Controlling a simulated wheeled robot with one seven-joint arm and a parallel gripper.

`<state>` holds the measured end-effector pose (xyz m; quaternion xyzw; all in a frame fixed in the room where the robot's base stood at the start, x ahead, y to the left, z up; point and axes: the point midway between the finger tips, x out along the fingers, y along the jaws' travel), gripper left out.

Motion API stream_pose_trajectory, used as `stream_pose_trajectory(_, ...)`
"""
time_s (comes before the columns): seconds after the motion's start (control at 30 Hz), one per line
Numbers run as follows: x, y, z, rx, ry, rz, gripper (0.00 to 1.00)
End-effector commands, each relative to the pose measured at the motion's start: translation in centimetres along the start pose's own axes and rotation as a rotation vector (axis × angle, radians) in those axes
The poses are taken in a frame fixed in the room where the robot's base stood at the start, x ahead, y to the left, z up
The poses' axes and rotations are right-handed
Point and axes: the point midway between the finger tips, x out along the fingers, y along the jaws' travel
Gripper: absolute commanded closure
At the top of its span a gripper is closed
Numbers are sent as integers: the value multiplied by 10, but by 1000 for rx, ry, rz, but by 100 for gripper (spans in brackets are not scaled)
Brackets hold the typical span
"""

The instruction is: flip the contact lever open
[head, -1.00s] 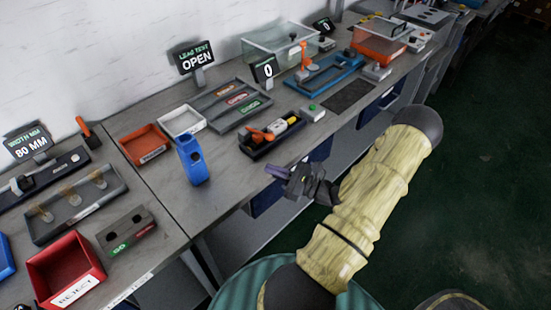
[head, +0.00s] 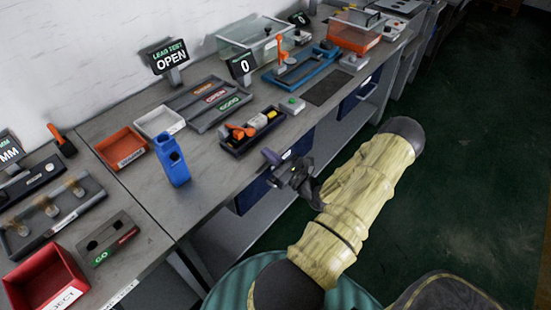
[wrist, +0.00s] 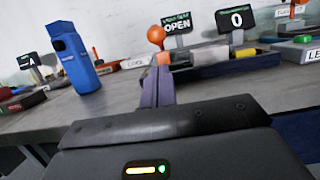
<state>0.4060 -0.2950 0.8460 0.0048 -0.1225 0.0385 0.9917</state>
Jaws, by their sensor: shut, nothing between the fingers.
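The contact lever is orange; in the head view its handle (head: 238,131) sits at the left end of a dark fixture tray (head: 228,147) near the bench's front edge. In the wrist view its round orange knob (wrist: 156,34) stands up just beyond my fingertips, and the fingers hide part of what is below it. My gripper (head: 272,157) is shut and empty, just in front of the tray and apart from it in the head view. Its purple fingers (wrist: 158,85) are together in the wrist view, pointing toward the lever. The lead test display (head: 169,57) reads OPEN.
A blue holder (head: 171,160) stands upright on the bench left of the tray. A sorting tray (head: 208,104) lies behind. An orange bin (head: 121,148) and a white bin (head: 159,121) are farther left. Bare bench lies between the blue holder and the tray.

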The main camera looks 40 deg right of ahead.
Motion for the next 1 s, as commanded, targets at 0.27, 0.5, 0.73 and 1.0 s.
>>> stream_pose_trajectory(0.27, 46, 1, 1, -1, -1, 3, 100)
stream_pose_trajectory(0.5, 56, 0, 0, 0, 1, 0, 100)
stream_pose_trajectory(0.73, 56, 0, 0, 0, 1, 0, 100)
stream_pose_trajectory(1.0, 55, -2, 5, -2, 17, -7, 100)
